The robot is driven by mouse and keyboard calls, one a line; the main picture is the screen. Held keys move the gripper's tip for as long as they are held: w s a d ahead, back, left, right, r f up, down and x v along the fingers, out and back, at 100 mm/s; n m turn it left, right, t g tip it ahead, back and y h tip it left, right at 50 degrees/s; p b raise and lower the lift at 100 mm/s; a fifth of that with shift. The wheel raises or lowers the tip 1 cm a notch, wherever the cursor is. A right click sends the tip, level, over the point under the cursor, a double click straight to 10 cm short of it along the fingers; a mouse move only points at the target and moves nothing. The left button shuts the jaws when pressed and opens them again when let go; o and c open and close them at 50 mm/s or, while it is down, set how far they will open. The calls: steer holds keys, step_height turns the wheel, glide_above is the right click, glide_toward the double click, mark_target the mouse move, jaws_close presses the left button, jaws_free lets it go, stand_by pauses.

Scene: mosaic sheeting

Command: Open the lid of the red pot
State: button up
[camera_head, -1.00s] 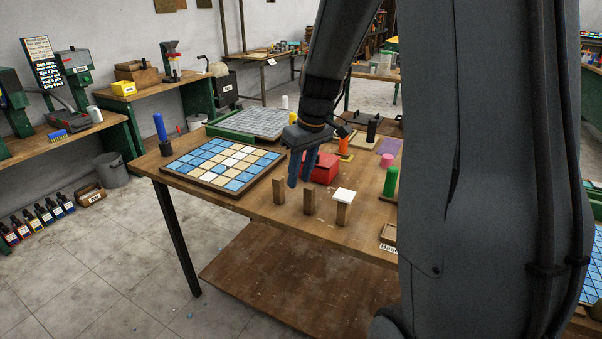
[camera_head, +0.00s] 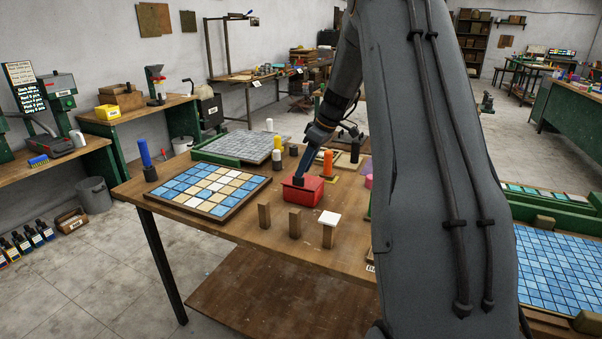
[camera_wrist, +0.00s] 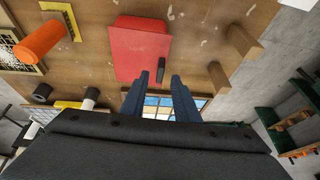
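The red pot (camera_head: 306,193) stands on the wooden table and shows as a boxy red shape. A small dark knob (camera_head: 298,181) sits on its top. The wrist view also shows the red pot (camera_wrist: 138,45), with the dark knob (camera_wrist: 160,68) at its near edge. My gripper (camera_head: 301,174) points down at the top of the pot. In the wrist view my gripper (camera_wrist: 159,82) has its two blue fingers apart, with the knob lined up with the gap between them. I cannot tell whether the fingertips touch the knob. The lid looks closed.
A mosaic board (camera_head: 212,190) lies left of the pot.

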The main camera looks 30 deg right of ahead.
steer(key=shift+p+x, duration=0.4)
steer(key=shift+x, duration=1.35)
jaws_close()
